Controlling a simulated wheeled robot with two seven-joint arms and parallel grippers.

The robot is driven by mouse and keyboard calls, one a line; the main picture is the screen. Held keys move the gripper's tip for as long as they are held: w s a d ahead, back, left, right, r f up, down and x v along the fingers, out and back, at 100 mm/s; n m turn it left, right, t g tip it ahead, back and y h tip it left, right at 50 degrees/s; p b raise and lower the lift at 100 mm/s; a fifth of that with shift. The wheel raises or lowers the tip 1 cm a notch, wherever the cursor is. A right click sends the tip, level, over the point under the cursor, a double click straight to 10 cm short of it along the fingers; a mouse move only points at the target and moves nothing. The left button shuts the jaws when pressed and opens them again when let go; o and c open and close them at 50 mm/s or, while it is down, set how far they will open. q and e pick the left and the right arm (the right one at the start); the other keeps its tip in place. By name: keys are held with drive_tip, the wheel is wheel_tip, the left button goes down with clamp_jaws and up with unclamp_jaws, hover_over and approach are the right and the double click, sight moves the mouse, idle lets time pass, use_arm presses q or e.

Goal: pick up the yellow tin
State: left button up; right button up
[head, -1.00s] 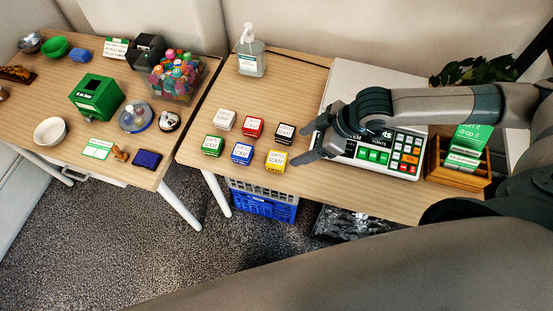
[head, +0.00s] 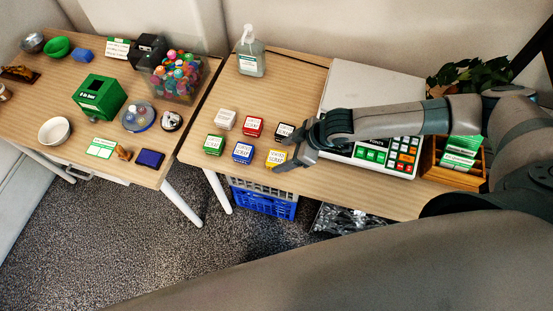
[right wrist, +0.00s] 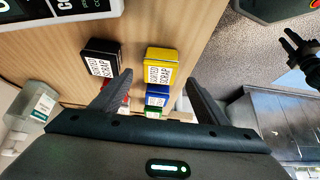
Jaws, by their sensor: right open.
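The yellow tin (head: 276,158) with a white label sits on the right-hand table, at the front right of a group of small tins. My right gripper (head: 287,153) is open and empty, its fingertips close to the yellow tin's right side in the head view. In the right wrist view the yellow tin (right wrist: 161,66) shows between the two fingertips (right wrist: 157,82). I cannot tell if they touch it. The black tin (right wrist: 101,66) lies close to the left finger there. A dark gripper, seemingly my left one (right wrist: 297,50), shows at the right edge; its jaws are unclear.
Near the yellow tin are the black tin (head: 285,132), blue tin (head: 242,152), red tin (head: 254,127), green tin (head: 213,144) and white tin (head: 225,119). A device with keys (head: 374,155) stands right. A sanitizer bottle (head: 251,55) stands behind. Bare table (head: 320,190) lies in front.

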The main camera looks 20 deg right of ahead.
sight(277, 158)
drive_tip(key=shift+f, duration=0.1)
drive_tip(key=shift+w+a+f+p, duration=0.25)
drive_tip(key=shift+a+f+p, duration=0.1)
drive_tip(key=shift+f+p, duration=0.25)
drive_tip(key=shift+p+x, duration=0.6)
drive_tip(key=shift+x, duration=1.2)
drive_tip(key=shift+d, duration=0.1)
drive_tip(key=c, duration=1.4)
drive_tip(key=shift+r, duration=0.1)
